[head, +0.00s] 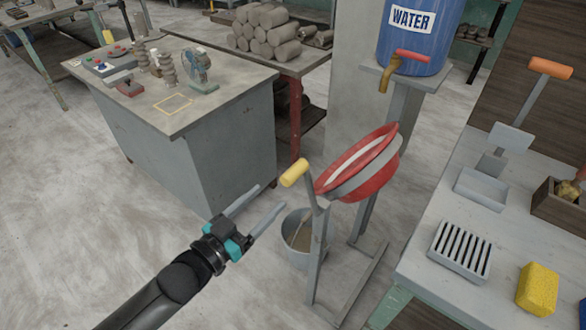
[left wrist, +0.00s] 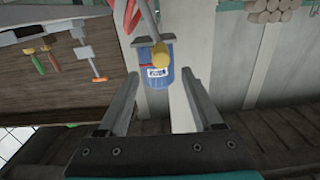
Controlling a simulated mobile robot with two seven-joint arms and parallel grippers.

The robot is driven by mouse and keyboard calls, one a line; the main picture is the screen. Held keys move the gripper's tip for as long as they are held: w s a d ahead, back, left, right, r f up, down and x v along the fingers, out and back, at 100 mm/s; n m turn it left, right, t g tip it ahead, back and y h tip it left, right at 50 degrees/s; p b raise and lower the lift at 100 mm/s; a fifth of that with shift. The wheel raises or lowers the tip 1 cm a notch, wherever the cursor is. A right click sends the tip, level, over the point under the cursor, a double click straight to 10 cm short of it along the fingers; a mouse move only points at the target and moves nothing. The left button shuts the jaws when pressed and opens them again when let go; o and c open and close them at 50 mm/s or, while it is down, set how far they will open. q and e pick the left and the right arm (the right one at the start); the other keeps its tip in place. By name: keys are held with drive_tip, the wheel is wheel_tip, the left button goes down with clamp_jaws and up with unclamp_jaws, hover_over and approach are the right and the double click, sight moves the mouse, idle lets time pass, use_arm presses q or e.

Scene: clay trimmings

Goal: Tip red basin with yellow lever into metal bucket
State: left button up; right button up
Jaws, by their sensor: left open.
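The red basin (head: 388,172) hangs tilted in a grey metal stand (head: 312,262), its opening toward the upper left. Its lever ends in a yellow grip (head: 294,172) on the stand's left side. The metal bucket (head: 298,258) stands on the floor below, with something brownish inside. My left gripper (head: 270,198) is open and empty, its fingertips just short of the yellow grip, apart from it. In the left wrist view, the yellow grip (left wrist: 160,58) shows ahead between the fingers (left wrist: 158,80), with part of the red basin (left wrist: 146,14) above. My right gripper is out of view.
A blue water barrel (head: 418,35) with a tap stands behind the basin. A grey cabinet (head: 225,130) is at the left. A workbench (head: 425,283) with a slotted tray and a yellow sponge (head: 537,290) is at the right. Floor left of my arm is clear.

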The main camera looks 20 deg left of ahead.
sight(299, 169)
use_arm(q)
drive_tip(key=b+x, duration=0.1)
drive_tip(key=x, duration=1.1)
drive_tip(key=shift+w+f+b, duration=0.1)
drive_tip(key=shift+w+b, duration=0.1)
drive_tip(key=shift+b, duration=0.15)
drive_tip(key=c, duration=0.4)
clamp_jaws()
idle(0.6)
